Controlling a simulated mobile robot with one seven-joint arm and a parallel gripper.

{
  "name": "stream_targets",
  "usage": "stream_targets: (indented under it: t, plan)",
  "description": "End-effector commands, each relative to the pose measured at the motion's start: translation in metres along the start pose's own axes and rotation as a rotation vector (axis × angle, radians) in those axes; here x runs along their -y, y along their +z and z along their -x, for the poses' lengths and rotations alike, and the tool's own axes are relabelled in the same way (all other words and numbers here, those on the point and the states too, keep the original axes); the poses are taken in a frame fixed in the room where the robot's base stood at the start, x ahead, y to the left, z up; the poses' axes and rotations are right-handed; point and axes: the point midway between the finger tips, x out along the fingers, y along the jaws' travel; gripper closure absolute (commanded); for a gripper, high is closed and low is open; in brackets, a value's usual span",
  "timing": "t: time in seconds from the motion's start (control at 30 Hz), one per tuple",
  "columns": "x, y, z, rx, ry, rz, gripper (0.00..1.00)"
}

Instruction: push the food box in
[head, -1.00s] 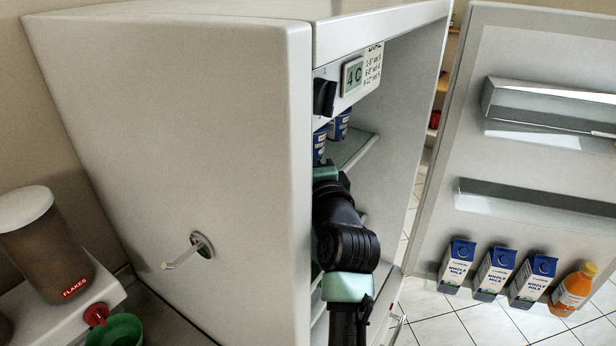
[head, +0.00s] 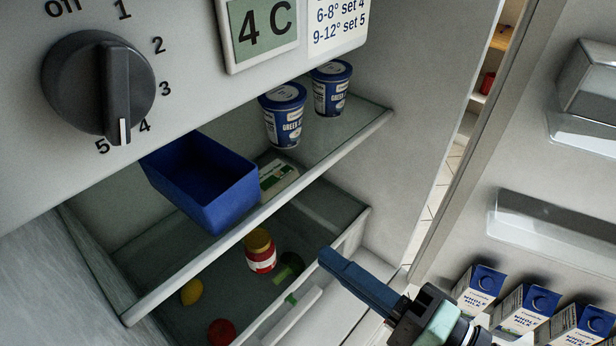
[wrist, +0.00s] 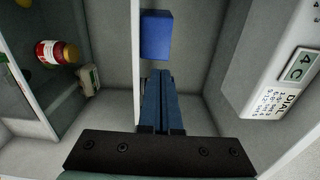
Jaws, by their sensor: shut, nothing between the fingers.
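The food box (head: 235,205) is a blue, open-topped box on the fridge's glass shelf, with its near end close to the shelf's front edge. I cannot tell whether it overhangs. In the wrist view the blue box (wrist: 156,36) shows beyond my fingertips, beside the shelf edge. My gripper (head: 328,259) is shut and empty, with its dark blue fingers together. In the head view it is right of and apart from the box, in front of the fridge opening. In the wrist view the fingertips (wrist: 160,74) point towards the box with a gap between.
A drawer below holds a red jar (head: 260,250) and produce. The dial panel (head: 180,70) is above. The open door (head: 540,150) with milk cartons is on the right.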

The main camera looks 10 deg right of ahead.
Motion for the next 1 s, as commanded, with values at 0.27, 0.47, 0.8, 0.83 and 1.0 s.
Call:
stream_targets:
  t: [0.27,0.47,0.8,0.83,1.0]
  plan:
    - [0.004,0.010,-0.022,0.028,-0.005,0.008,1.00]
    - [0.006,0.010,-0.065,0.027,-0.006,0.006,1.00]
    - [0.005,0.010,-0.125,0.023,-0.005,0.006,1.00]
    - [0.005,0.010,-0.128,0.023,-0.005,0.007,1.00]
    - [0.003,0.010,-0.137,0.020,-0.005,0.009,1.00]
